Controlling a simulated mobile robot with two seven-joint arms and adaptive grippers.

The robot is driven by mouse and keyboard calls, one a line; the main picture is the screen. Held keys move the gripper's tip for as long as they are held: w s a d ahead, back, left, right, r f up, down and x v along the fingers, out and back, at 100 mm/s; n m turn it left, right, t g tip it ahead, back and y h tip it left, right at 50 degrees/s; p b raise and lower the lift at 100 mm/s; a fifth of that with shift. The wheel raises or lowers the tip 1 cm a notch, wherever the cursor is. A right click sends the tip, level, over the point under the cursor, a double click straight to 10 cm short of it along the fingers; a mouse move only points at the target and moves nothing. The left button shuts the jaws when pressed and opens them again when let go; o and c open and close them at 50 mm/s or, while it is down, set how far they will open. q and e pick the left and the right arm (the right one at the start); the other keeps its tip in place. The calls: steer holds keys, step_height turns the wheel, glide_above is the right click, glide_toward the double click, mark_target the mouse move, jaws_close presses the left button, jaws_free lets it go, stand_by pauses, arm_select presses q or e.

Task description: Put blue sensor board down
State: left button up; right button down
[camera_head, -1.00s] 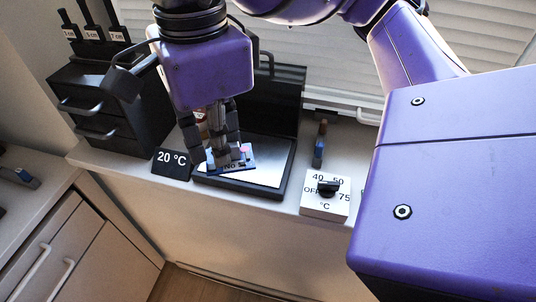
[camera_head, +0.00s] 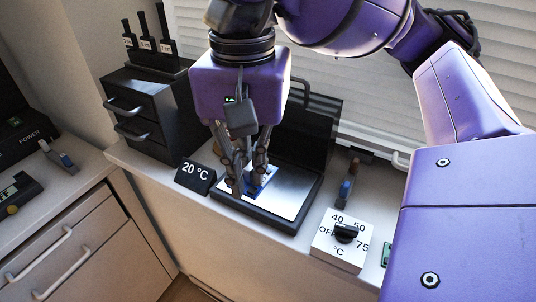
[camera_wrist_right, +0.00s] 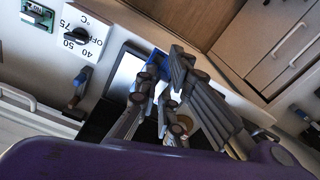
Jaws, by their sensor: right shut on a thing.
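The blue sensor board (camera_head: 262,181) is at the fingertips of my right gripper (camera_head: 250,184), over the bright metal plate (camera_head: 288,200) of the black station. The fingers are closed on the board and hide part of it. I cannot tell whether the board touches the plate. In the right wrist view, my right gripper's fingers (camera_wrist_right: 168,88) point toward the plate (camera_wrist_right: 126,72), and a blue part of the board (camera_wrist_right: 194,66) shows beside them. My left gripper is not in view.
A 20 °C sign (camera_head: 195,176) stands left of the plate and a temperature dial box (camera_head: 340,241) to its right. A blue-and-brown tool (camera_head: 347,188) is beyond the dial. Black drawers (camera_head: 150,110) stand at the back left. The black panel (camera_head: 318,130) rises behind the plate.

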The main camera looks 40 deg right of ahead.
steer(key=w+d+f, duration=0.4)
steer(key=d+f, duration=0.1)
steer(key=w+d+f, duration=0.1)
steer(key=d+f, duration=0.1)
steer(key=shift+w+d+f, duration=0.25)
steer(key=shift+w+d, duration=0.05)
steer(key=shift+w, duration=0.1)
steer(key=shift+w+d+f, duration=0.1)
steer(key=shift+f, duration=0.05)
steer(key=shift+w+d+f, duration=0.1)
steer(key=shift+f, duration=0.8)
steer(key=shift+w+d+f, duration=0.1)
steer(key=shift+f, duration=0.8)
steer(key=shift+f, duration=0.1)
steer(key=shift+f, duration=0.15)
steer(key=c, duration=1.9)
jaws_free()
